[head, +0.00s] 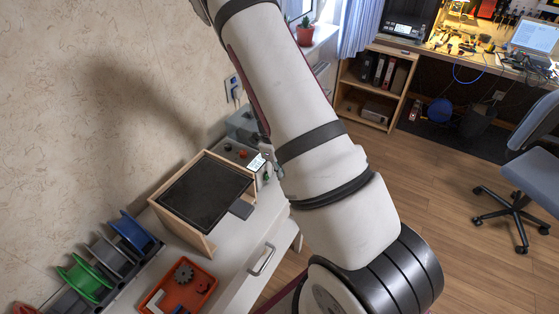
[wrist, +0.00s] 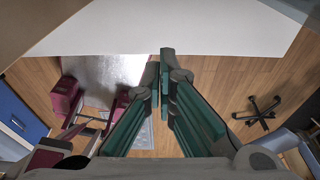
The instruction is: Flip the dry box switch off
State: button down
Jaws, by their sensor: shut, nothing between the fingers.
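A grey box with red and dark knobs (head: 236,151) stands on the white cabinet against the wall in the head view. A small lit display (head: 257,162) shows at its right end, partly behind my arm. I cannot tell for sure that this is the dry box, and no switch lever can be made out. My gripper (wrist: 163,75) has its green fingers together and empty in the wrist view. Its tips are near the edge of a white surface (wrist: 190,28), with floor beyond.
A wooden-framed box with a dark top (head: 205,192) stands in front of the grey box. An orange tray (head: 185,287) and spools (head: 85,278) are nearer. A wall outlet (head: 233,88) with plugs is behind. An office chair (head: 528,170) is at right; floor between is open.

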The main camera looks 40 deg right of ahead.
aim_at(267, 177)
jog(key=shift+w+a+f, duration=0.2)
jog(key=shift+w+f, duration=0.35)
jog(key=shift+f, duration=0.05)
jog(key=shift+w+a+f, duration=0.2)
jog(key=shift+w+f, duration=0.3)
jog(key=shift+f, duration=0.1)
jog(key=shift+w+a+f, duration=0.15)
jog(key=shift+w+f, duration=0.1)
jog(key=shift+w, duration=0.3)
jog(key=shift+f+p, duration=0.1)
jog(key=shift+p, duration=0.2)
jog(key=shift+f+t+y+p, duration=0.3)
jog(key=shift+t+y+p, duration=0.3)
jog(key=shift+t, duration=0.6)
jog(key=shift+a+f+b, duration=0.1)
jog(key=shift+f+b, duration=0.2)
jog(key=shift+b, duration=0.05)
jog(key=shift+w, duration=0.25)
jog(key=shift+r, duration=0.15)
